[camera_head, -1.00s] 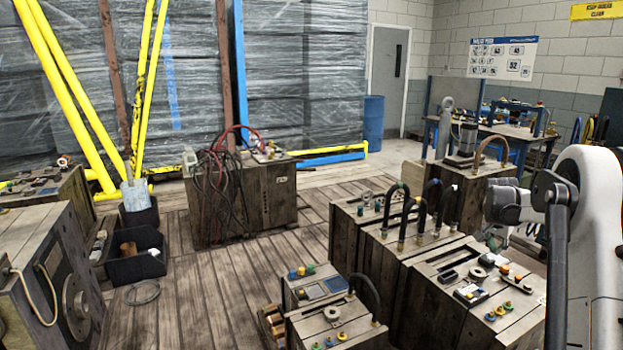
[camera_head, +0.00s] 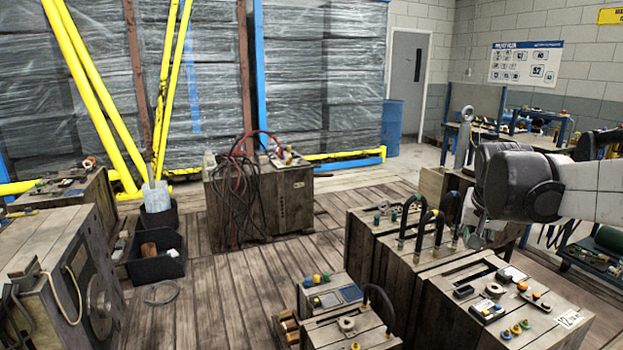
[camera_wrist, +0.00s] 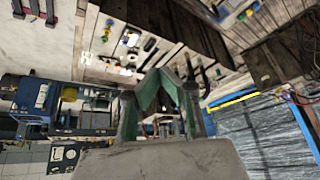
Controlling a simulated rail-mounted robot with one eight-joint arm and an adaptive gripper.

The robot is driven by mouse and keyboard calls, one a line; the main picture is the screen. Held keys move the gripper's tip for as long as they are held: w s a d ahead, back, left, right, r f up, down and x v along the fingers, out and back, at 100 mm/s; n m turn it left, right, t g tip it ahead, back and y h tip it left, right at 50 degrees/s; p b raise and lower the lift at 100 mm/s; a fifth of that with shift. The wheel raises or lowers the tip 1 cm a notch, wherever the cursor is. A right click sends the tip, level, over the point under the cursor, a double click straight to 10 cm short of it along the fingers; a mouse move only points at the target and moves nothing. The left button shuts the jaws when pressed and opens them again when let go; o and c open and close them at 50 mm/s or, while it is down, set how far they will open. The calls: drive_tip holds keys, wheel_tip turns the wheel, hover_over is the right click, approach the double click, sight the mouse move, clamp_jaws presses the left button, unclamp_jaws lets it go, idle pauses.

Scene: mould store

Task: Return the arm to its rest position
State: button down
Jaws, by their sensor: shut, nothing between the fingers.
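My gripper (camera_wrist: 158,84) shows at the middle of the wrist view. Its two greenish fingers lean together at the tips, shut, with nothing between them. In the head view my arm (camera_head: 525,185) reaches in from the right edge, in front of the workbench at the back right. The gripper itself is mostly hidden or too small to make out there. The arm appears above the wooden mould boxes (camera_head: 462,325) at the lower right, and I cannot tell its exact height.
Wooden boxes with black hose loops stand below the arm. A cable-draped box (camera_head: 262,205), a black bin (camera_head: 155,262) and a box with a round plate (camera_head: 70,270) stand left. A blue drum (camera_head: 392,126) is at the back.

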drive_tip(key=s+a+f+n+p, duration=0.1)
drive_tip(key=s+a, duration=0.4)
drive_tip(key=s, duration=0.3)
drive_tip(key=s+a+f+n+t+y+p, duration=0.1)
drive_tip(key=s+a+n, duration=0.1)
drive_tip(key=s+a, duration=0.3)
drive_tip(key=s+a+n+y+p, duration=0.1)
drive_tip(key=s+a, duration=0.4)
drive_tip(key=s, duration=0.6)
drive_tip(key=shift+s+a+f+n+t, duration=0.2)
drive_tip(key=shift+f+n+t, duration=0.2)
drive_tip(key=shift+n, duration=0.3)
